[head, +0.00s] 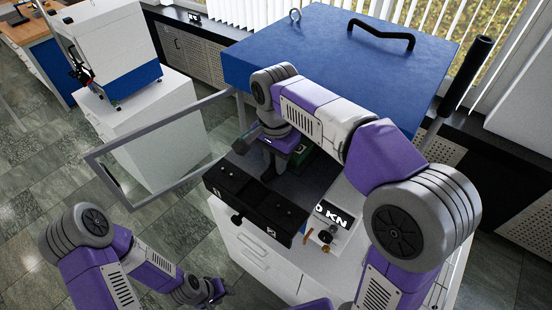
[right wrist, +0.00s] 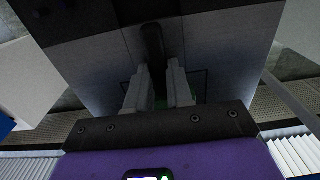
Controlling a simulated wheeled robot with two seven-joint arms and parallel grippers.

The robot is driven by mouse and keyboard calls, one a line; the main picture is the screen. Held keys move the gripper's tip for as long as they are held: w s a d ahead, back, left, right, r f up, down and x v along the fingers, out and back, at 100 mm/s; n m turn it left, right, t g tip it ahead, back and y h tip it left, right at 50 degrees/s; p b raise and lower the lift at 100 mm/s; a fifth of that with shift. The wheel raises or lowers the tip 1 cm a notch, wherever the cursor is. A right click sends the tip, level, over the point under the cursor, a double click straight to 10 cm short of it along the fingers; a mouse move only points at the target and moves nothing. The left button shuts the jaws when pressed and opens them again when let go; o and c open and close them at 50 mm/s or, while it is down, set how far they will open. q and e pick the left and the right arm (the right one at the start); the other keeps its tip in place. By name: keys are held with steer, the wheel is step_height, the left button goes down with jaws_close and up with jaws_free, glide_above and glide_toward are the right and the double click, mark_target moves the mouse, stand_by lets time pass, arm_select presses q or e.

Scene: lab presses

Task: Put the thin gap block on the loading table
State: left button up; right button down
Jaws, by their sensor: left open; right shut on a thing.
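My right gripper (head: 283,146) reaches into the press under its blue top. It is shut on a dark, bar-like thing (right wrist: 152,42), which stands out between the fingers (right wrist: 160,88) in the right wrist view. I cannot tell whether this is the thin gap block. A small green thing (head: 304,149) shows beside the gripper in the head view, partly hidden by my arm. The loading table cannot be made out for certain; a black front piece (head: 243,203) with a knob lies below the gripper. My left gripper (head: 216,291) is open and empty, low at the front, away from the press.
The press has a blue top (head: 330,50) with a black handle (head: 381,33). Its framed door (head: 105,182) stands open to the left. A display reading KN (head: 333,214) is at the front right. A white cabinet (head: 150,125) stands at the left; tiled floor lies between.

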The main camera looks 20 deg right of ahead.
steer(key=c, duration=0.9)
jaws_free()
step_height(320, 180, up, 8)
steer(key=shift+f+p, duration=0.2)
steer(key=shift+p, duration=0.3)
